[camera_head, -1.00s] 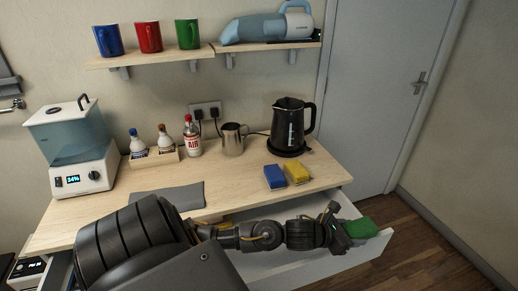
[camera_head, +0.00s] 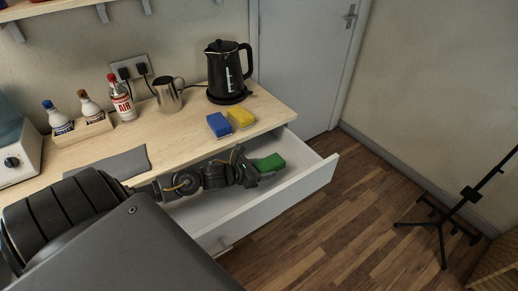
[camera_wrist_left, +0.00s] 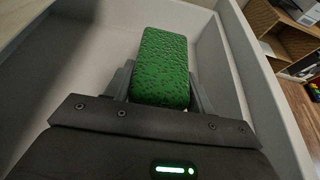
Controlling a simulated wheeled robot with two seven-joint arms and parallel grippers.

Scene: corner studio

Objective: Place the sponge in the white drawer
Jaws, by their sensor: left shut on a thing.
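A green sponge (camera_head: 269,163) is held at the tip of my left gripper (camera_head: 250,171), over the open white drawer (camera_head: 290,188). In the left wrist view the green sponge (camera_wrist_left: 163,62) sits between the two fingers of my left gripper (camera_wrist_left: 160,95), which is shut on it. The white drawer (camera_wrist_left: 235,60) shows around and beneath the sponge there, with its walls on both sides. I cannot tell whether the sponge touches the drawer floor. My right gripper is in none of the views.
A blue sponge (camera_head: 218,125) and a yellow sponge (camera_head: 241,117) lie on the wooden counter (camera_head: 190,130) above the drawer. A black kettle (camera_head: 228,75), a metal jug (camera_head: 168,95) and bottles stand behind. A black tripod (camera_head: 450,210) stands on the floor at right.

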